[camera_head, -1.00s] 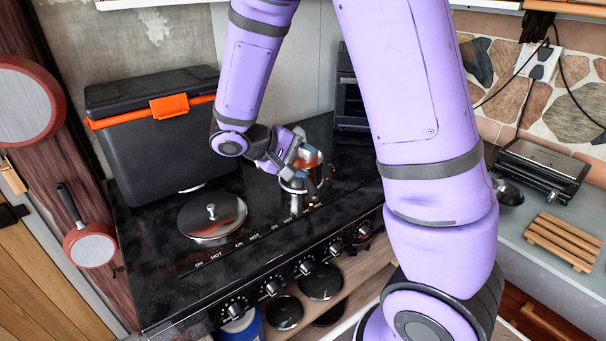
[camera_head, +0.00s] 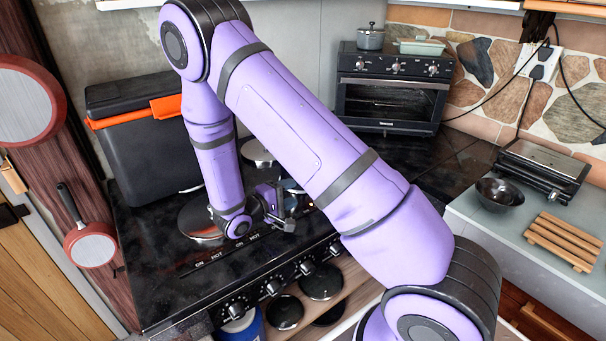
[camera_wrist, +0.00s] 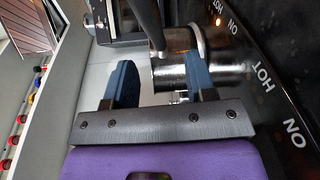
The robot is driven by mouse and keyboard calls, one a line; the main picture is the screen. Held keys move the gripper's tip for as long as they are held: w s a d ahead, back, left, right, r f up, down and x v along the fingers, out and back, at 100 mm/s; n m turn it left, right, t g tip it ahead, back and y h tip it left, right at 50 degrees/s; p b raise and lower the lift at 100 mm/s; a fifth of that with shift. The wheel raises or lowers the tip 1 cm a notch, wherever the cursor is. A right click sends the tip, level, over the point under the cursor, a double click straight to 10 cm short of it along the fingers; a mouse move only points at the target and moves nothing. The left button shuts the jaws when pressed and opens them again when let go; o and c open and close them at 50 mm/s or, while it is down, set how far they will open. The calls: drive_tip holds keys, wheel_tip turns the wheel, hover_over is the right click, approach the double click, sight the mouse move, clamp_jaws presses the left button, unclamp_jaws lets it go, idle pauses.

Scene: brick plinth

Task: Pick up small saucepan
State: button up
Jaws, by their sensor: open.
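A shiny metal saucepan (camera_wrist: 172,76) with a dark handle (camera_wrist: 146,22) shows in the wrist view. Its left part lies between my two blue fingers, and its right part extends behind the right finger. My gripper (camera_wrist: 160,62) is open, with the fingers apart; I cannot tell whether either finger touches the pan. In the head view my gripper (camera_head: 284,207) is low over the front of the black stove, right of a lidded pan (camera_head: 192,222). There the saucepan is mostly hidden by my arm and gripper.
A black box with an orange latch (camera_head: 165,106) stands on the left of the stove (camera_head: 160,285). Another pan (camera_head: 257,151) sits behind my arm. A toaster oven (camera_head: 390,95) with a small lidded pot (camera_head: 370,37) on top stands at the back. The right counter holds a dark bowl (camera_head: 498,196).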

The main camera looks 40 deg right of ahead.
drive_tip(key=shift+w+d+f, duration=0.1)
drive_tip(key=shift+w+d, duration=0.1)
drive_tip(key=shift+d, duration=1.7)
drive_tip(key=shift+w+d, duration=0.2)
drive_tip(key=shift+d, duration=1.65)
clamp_jaws()
